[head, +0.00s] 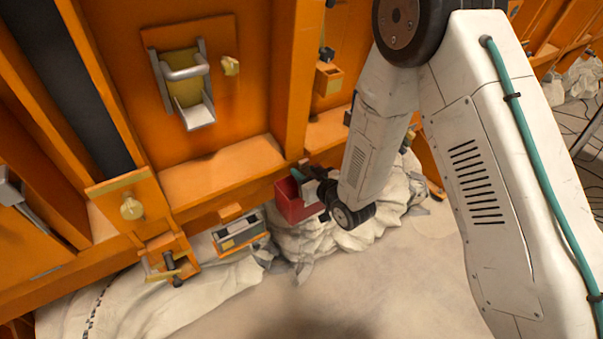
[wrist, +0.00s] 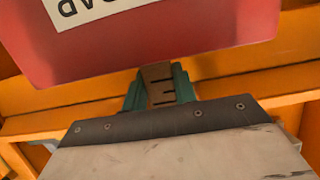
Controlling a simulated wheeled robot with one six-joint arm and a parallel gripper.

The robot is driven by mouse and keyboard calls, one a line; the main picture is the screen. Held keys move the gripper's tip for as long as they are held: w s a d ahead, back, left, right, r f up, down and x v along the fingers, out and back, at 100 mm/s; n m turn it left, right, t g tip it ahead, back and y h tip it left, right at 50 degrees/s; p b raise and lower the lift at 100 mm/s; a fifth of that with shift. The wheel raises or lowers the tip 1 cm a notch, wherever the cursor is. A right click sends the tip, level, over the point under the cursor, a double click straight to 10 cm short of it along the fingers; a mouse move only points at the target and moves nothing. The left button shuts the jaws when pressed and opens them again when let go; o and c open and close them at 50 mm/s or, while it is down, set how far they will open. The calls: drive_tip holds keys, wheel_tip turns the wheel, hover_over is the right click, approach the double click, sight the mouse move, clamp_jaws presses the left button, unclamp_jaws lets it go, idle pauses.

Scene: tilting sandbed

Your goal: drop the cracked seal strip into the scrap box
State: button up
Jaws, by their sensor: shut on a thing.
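The red scrap box (head: 293,207) is against the orange wall, below the centre in the head view. In the wrist view its red face (wrist: 200,35) fills the top, with a white label whose letters are upside down. My gripper (head: 304,180) is at the box's upper edge.
A grey-framed tray (head: 238,233) and an orange bracket (head: 168,258) are left of the box. Pale crumpled sheeting (head: 330,238) lies below it. An orange ledge (head: 222,172) runs along the wall. The sandy floor (head: 400,295) in front is clear.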

drive_tip(key=shift+f, duration=0.5)
drive_tip(key=shift+w+d, duration=0.1)
drive_tip(key=shift+d, duration=0.2)
drive_tip(key=shift+f, duration=0.6)
drive_tip(key=o, duration=1.1)
drive_tip(key=shift+c, duration=0.2)
drive_tip(key=shift+r, duration=0.25)
drive_tip(key=v, duration=1.2)
drive_tip(key=shift+r, duration=0.35)
